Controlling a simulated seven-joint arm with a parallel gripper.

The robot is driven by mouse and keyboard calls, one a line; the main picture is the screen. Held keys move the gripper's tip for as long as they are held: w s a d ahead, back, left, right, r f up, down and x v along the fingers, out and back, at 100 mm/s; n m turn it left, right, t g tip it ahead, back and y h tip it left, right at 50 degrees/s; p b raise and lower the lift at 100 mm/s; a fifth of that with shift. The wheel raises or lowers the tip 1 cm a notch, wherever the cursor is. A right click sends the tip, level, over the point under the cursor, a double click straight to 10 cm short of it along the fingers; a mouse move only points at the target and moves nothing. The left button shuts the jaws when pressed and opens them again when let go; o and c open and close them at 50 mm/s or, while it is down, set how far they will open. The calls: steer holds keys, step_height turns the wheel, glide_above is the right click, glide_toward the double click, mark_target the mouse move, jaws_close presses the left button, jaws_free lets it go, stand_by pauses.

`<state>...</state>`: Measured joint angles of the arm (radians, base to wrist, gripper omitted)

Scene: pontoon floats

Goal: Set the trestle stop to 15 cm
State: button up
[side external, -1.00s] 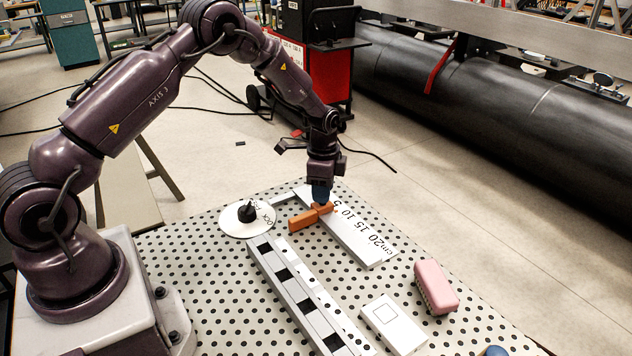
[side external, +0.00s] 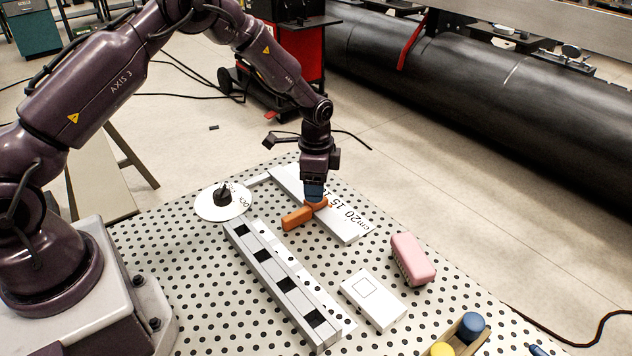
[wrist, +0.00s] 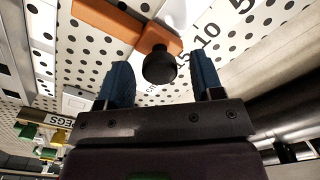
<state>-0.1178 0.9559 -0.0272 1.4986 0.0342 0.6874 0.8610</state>
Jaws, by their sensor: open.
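The trestle stop is an orange slider (side external: 299,217) with a black knob (wrist: 159,66), sitting across a white scale bar (side external: 345,233) marked in cm. In the side view the 20 and 15 marks show on the near side of the stop. In the wrist view the 15, 10 and 5 run away to the right, with the 15 close beside the knob. The exact reading is hidden. My gripper (side external: 314,196) is down over the stop. Its blue fingers are open (wrist: 163,85), one on each side of the knob, with gaps visible in the wrist view.
A white dial with a black knob (side external: 222,195) lies left of the bar. A black-and-white checked rail (side external: 275,275) runs nearby. A white box (side external: 373,300), a pink block (side external: 412,259) and a tray with blue (side external: 471,326) and yellow pegs stand nearer the camera.

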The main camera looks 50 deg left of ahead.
mark_target(307, 206)
steer(key=shift+r, duration=0.1)
step_height(307, 206, up, 13)
stand_by(0.4)
steer(key=s+d+r+n+t, duration=0.1)
steer(key=s+r+n+t, duration=0.1)
steer(key=s+r, duration=0.3)
steer(key=s+d+r+n+t, duration=0.1)
steer(key=s+r+n, duration=0.3)
steer(key=s, duration=0.9)
steer(key=s+d+r+n+t, duration=0.2)
steer(key=s+r+n, duration=0.1)
steer(key=s+r, duration=0.4)
steer(key=shift+s+d+r+t, duration=0.2)
steer(key=shift+s+d+t, duration=0.15)
steer(key=shift+s, duration=0.85)
stand_by(0.3)
